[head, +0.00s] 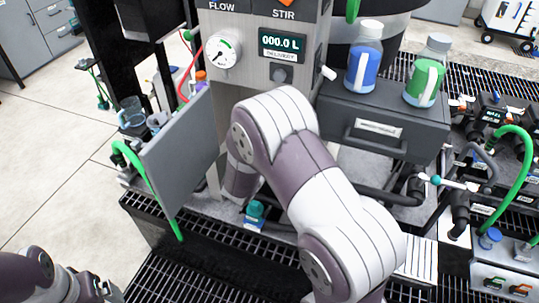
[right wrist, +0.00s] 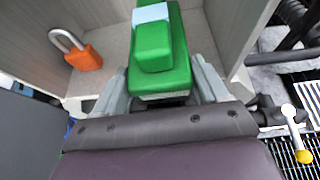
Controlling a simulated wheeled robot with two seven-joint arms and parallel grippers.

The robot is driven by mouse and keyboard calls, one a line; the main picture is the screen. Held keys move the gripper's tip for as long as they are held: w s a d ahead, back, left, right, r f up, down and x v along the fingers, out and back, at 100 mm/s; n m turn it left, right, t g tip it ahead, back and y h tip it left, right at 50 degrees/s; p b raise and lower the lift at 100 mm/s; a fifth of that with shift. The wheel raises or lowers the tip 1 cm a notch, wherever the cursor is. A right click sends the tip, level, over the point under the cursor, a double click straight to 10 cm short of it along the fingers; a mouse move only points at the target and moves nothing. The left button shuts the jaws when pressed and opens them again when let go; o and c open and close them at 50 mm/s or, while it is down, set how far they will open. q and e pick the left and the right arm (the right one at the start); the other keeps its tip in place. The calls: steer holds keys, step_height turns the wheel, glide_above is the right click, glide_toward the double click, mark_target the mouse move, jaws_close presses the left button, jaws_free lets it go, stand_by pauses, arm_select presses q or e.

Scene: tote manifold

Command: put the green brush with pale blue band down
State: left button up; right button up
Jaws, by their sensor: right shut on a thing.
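The green brush with pale blue band (right wrist: 160,50) is in the middle of the right wrist view, its pale blue band at the far end. My right gripper (right wrist: 163,85) is shut on it, with one grey finger on each side. The brush is inside a pale, open-fronted compartment (right wrist: 110,60); I cannot tell whether it touches the floor there. In the head view my right arm reaches behind the grey door panel, and the gripper and brush are hidden. Part of my left arm shows at the lower left corner; its fingertips are not clear.
An orange padlock (right wrist: 85,55) lies in the compartment, left of the brush. The open grey door panel (head: 180,150) stands left of my right arm. A grey drawer box (head: 385,120) bears a blue bottle (head: 364,65) and a green bottle (head: 425,80). Black grating surrounds the base.

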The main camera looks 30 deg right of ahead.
steer(key=shift+f, duration=0.3)
steer(key=shift+w+d+f, duration=0.1)
steer(key=shift+w+d, duration=0.05)
steer(key=shift+f+b, duration=0.15)
steer(key=shift+b, duration=0.2)
steer(key=o, duration=1.2)
